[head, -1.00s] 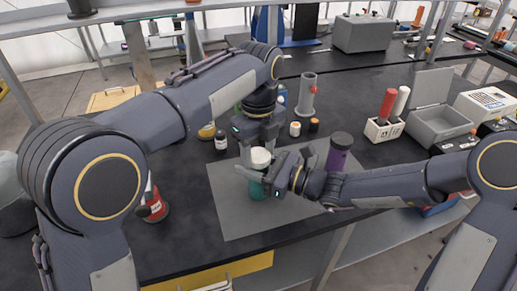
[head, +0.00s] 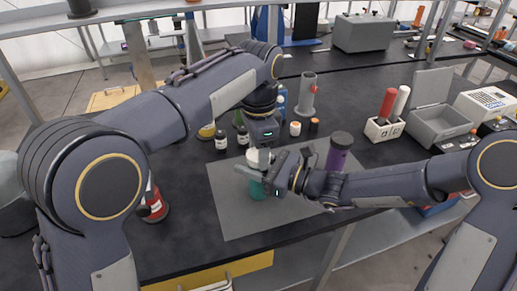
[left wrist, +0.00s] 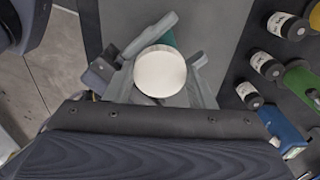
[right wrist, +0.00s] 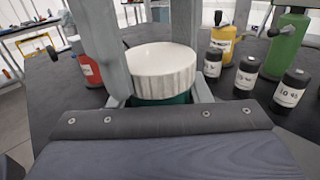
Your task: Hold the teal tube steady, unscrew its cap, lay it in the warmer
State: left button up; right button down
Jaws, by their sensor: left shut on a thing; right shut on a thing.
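The teal tube (head: 257,191) stands upright over the grey mat (head: 230,215) in the head view, partly hidden by my grippers. Its white cap (right wrist: 162,68) is on top of the tube in the right wrist view, and shows as a round disc (left wrist: 160,72) in the left wrist view. My left gripper (head: 257,160) comes from above and is shut on the cap. My right gripper (head: 256,181) comes from the right and is shut on the tube below the cap. An open grey box with a raised lid (head: 436,124), apparently the warmer, stands at the right.
A purple-and-black bottle (head: 338,152) stands on the mat's right edge. A white rack (head: 384,131) holds red and white tubes. Small dark bottles (head: 221,139) and a grey cylinder (head: 307,93) stand behind the mat. The mat's front is clear.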

pick_arm(q)
jog(key=o, duration=1.1)
notch_tip(320, 180, up, 4)
jog(key=shift+r, duration=0.25)
jog(key=shift+c, duration=0.5)
jog(key=r+m, duration=0.1)
jog(key=m, duration=0.2)
jog(key=shift+r+m, duration=0.2)
jog(key=shift+m, duration=0.1)
jog(key=m, duration=0.1)
jog(key=r+m, duration=0.1)
jog(key=m, duration=0.1)
jog(key=r+m, duration=0.1)
jog(key=m, duration=0.1)
jog(key=shift+f+m, duration=0.25)
jog(key=shift+m, duration=0.05)
notch_tip(320, 180, down, 8)
jog(key=shift+r, duration=0.25)
